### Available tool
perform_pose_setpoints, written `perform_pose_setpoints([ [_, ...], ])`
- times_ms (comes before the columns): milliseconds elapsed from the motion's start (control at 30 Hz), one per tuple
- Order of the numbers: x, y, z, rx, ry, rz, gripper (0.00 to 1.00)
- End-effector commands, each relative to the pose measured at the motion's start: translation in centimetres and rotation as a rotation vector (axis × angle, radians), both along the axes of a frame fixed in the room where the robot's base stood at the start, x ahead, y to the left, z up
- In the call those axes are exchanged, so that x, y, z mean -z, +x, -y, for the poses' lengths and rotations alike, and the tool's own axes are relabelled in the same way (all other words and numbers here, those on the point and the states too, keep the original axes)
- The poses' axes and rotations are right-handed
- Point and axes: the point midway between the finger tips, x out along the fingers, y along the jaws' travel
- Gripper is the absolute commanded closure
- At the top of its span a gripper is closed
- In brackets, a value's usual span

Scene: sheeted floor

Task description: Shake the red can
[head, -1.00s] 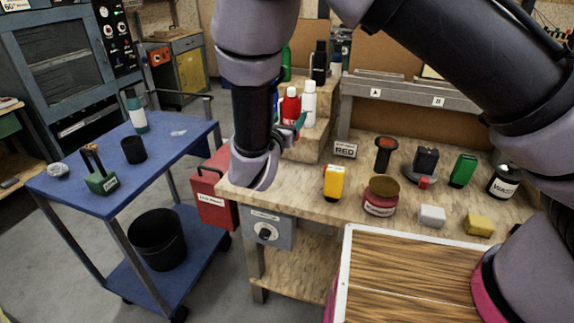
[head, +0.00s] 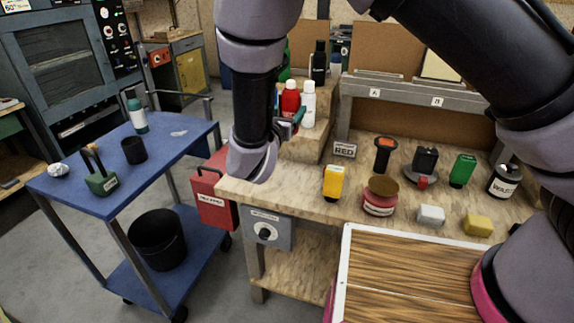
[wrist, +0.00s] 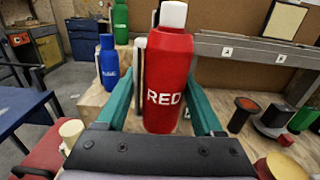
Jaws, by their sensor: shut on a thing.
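The red can (wrist: 168,88) has a white cap and the word RED on its side. It stands upright between the two green fingers of my gripper (wrist: 165,105) in the wrist view, and the fingers are shut on it. In the head view the red can (head: 290,99) shows only in part behind my wrist, beside a white bottle, at the left end of the workbench. My gripper (head: 297,117) is mostly hidden there by my arm. Whether the can's base touches a surface cannot be told.
A white bottle (head: 308,104) stands close to the right of the can, with a black bottle (head: 319,63) behind. A blue bottle (wrist: 108,62) and a green one (wrist: 120,22) are at left. The workbench (head: 300,190) holds several small items. A blue cart (head: 75,190) stands left.

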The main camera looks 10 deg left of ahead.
Motion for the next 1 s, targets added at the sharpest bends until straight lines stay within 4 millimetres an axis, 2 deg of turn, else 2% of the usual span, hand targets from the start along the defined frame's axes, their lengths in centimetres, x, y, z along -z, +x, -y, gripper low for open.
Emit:
perform_pose_setpoints([
  [33, 3.6, 0.1, 0.3, 0.002, -0.019, -0.004, 0.51],
  [100, 4.7, 0.1, 0.1, 0.002, -0.008, -0.001, 0.51],
  [133, 4.0, 0.0, 0.0, 0.001, -0.002, 0.001, 0.51],
  [167, 2.4, 0.0, -0.1, 0.000, 0.004, 0.001, 0.51],
  [200, -0.3, -0.1, -0.1, -0.001, 0.010, 0.002, 0.51],
  [233, -1.8, -0.1, -0.1, -0.002, 0.009, 0.002, 0.51],
  [300, -3.0, 0.0, 0.1, 0.000, -0.002, -0.001, 0.51],
  [333, -2.3, 0.0, 0.1, 0.000, -0.009, -0.002, 0.51],
  [367, -0.6, 0.0, 0.2, 0.001, -0.017, -0.003, 0.51],
  [400, 2.1, 0.1, 0.2, 0.001, -0.021, -0.004, 0.51],
  [433, 3.6, 0.1, 0.3, 0.002, -0.019, -0.004, 0.51],
  [500, 4.7, 0.1, 0.1, 0.002, -0.008, -0.001, 0.51],
  [533, 4.0, 0.0, 0.0, 0.001, -0.002, 0.001, 0.51],
  [567, 2.4, 0.0, -0.1, 0.000, 0.004, 0.001, 0.51],
  [600, -0.3, -0.1, -0.1, -0.001, 0.010, 0.002, 0.51],
  [633, -1.8, -0.1, -0.1, -0.002, 0.009, 0.002, 0.51],
  [700, -3.0, 0.0, 0.1, 0.000, -0.002, -0.001, 0.51],
  [733, -2.3, 0.0, 0.1, 0.000, -0.009, -0.002, 0.51],
  [767, -0.6, 0.0, 0.2, 0.001, -0.017, -0.003, 0.51],
  [800, 2.1, 0.1, 0.2, 0.001, -0.021, -0.004, 0.51],
  [833, 3.6, 0.1, 0.3, 0.002, -0.019, -0.004, 0.51],
  [900, 4.7, 0.1, 0.1, 0.002, -0.008, -0.001, 0.51],
  [933, 4.0, 0.0, 0.0, 0.001, -0.002, 0.001, 0.51],
  [967, 2.4, 0.0, -0.1, 0.000, 0.004, 0.001, 0.51],
  [1000, -0.3, -0.1, -0.1, -0.001, 0.010, 0.002, 0.51],
])
